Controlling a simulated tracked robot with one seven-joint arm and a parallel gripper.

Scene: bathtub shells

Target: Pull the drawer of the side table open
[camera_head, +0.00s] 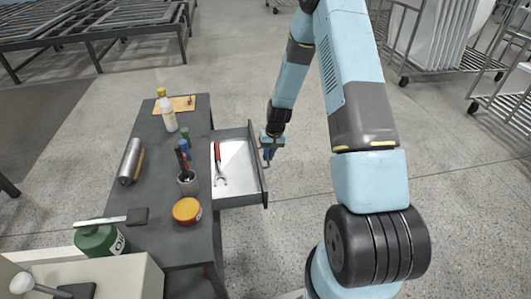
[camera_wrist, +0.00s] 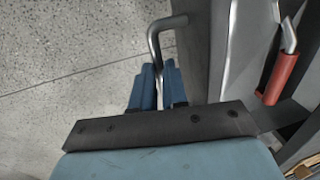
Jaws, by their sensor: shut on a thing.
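The side table (camera_head: 158,218) is dark grey and stands left of my arm. Its drawer (camera_head: 238,200) stands pulled out to the right, with its inside showing. A red-handled wrench (camera_head: 218,165) lies in the drawer; its red handle also shows in the wrist view (camera_wrist: 278,78). My gripper (camera_head: 268,152) is at the drawer's outer front. In the wrist view, the blue fingers (camera_wrist: 158,90) are shut on the bent metal handle (camera_wrist: 157,42) of the drawer. Part of the handle is hidden between the fingers.
On the tabletop are a pen cup (camera_head: 187,184), a red and yellow tin (camera_head: 186,210), a white bottle (camera_head: 168,115), a metal cylinder (camera_head: 130,160) and a wooden board (camera_head: 178,104). A green oil can (camera_head: 100,240) stands at the lower left. The floor right of the drawer is clear.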

